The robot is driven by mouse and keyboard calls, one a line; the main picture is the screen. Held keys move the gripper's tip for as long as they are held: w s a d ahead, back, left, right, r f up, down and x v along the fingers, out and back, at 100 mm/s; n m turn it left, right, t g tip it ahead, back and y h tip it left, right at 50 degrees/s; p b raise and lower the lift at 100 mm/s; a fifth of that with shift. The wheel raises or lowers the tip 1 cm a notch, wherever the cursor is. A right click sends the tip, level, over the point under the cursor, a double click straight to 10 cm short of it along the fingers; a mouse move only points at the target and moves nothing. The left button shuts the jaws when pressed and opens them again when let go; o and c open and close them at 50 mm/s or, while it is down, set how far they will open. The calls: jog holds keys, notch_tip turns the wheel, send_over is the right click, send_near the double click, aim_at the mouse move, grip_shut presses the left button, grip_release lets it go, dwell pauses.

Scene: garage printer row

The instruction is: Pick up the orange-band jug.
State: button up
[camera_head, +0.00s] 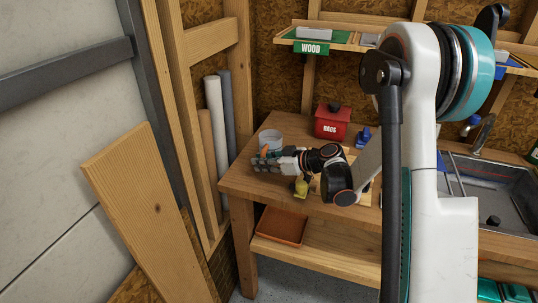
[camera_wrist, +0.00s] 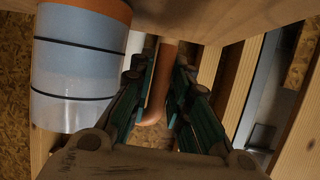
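The jug (camera_head: 270,138) stands on the left end of the wooden workbench, partly hidden by my gripper. In the wrist view it is a pale blue-grey cylinder (camera_wrist: 80,70) with dark rings and an orange band (camera_wrist: 105,10) at the picture's top edge. A curved orange-brown handle (camera_wrist: 158,90) shows beside it. My gripper (camera_head: 264,160) is at the jug's near side. In the wrist view its two fingers (camera_wrist: 163,82) stand apart, one on each side of the handle. Whether the pads touch the handle is not clear.
A red box (camera_head: 332,122) stands behind on the bench (camera_head: 235,183), with a small blue item (camera_head: 362,136) beside it. A yellow item (camera_head: 301,188) is beneath my wrist. A sink (camera_head: 485,185) is at right. Tubes and a leaning board (camera_head: 145,210) stand left. A lower shelf holds an orange-brown tray (camera_head: 281,226).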

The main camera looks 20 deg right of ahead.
grip_shut()
jog(key=shift+r, duration=0.2)
notch_tip(320, 180, up, 20)
jog(key=p, duration=0.7)
jog(key=shift+f, duration=0.2)
dwell(0.5)
